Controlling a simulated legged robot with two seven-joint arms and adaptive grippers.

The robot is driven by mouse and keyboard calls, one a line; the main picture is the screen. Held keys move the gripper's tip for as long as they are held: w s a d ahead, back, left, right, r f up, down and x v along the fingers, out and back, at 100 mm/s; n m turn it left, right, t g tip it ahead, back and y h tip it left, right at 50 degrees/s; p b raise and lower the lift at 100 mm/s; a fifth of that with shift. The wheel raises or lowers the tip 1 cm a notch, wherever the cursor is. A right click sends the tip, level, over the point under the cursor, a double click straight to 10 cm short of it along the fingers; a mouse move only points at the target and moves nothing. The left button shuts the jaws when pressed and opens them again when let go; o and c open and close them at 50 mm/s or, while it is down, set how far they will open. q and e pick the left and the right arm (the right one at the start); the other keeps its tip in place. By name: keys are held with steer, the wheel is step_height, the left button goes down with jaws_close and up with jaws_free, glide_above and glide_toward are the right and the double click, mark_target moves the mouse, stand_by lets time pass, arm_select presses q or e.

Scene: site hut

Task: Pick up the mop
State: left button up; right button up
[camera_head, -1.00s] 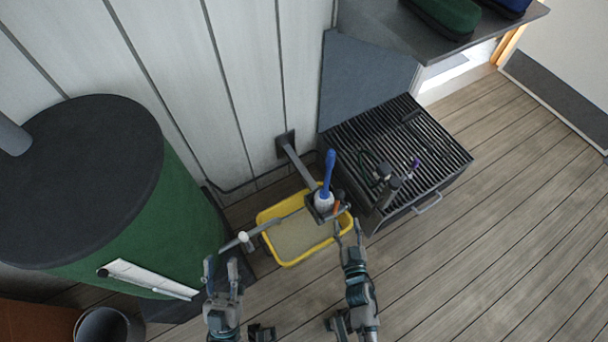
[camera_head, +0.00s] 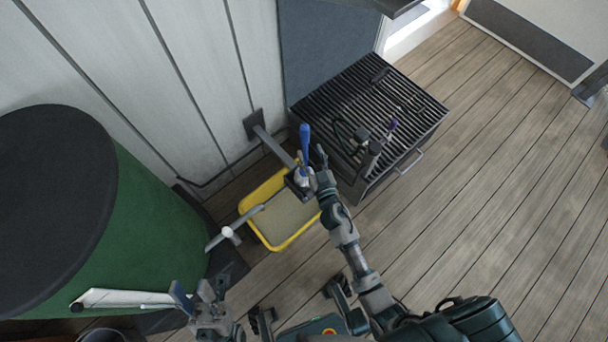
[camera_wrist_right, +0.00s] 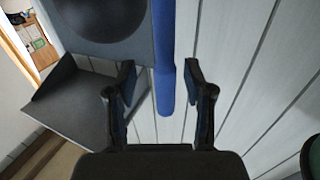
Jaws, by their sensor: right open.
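The mop has a blue handle (camera_head: 305,140) that stands up from a small dark holder on a wall arm, with a white part at its lower end. My right gripper (camera_head: 315,166) is open right beside the mop, at its right side. My right gripper partly hides the mop's lower part and the holder. My left gripper (camera_head: 196,297) is open and empty at the bottom left, well apart from the mop.
A yellow-rimmed basin (camera_head: 262,238) lies below the holder. A grey wall arm (camera_head: 275,148) reaches to the holder. A barbecue with a slatted grate (camera_head: 340,95) stands to the right, a big green barrel (camera_head: 150,225) to the left. The wooden floor (camera_head: 500,180) at right is clear.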

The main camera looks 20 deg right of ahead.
mark_target(306, 148)
steer(key=w, duration=0.2)
steer(key=w+f+b, duration=0.1)
steer(key=w, duration=0.1)
steer(key=shift+a, duration=0.2)
steer(key=shift+w, duration=0.3)
steer(key=shift+r, duration=0.15)
jaws_close()
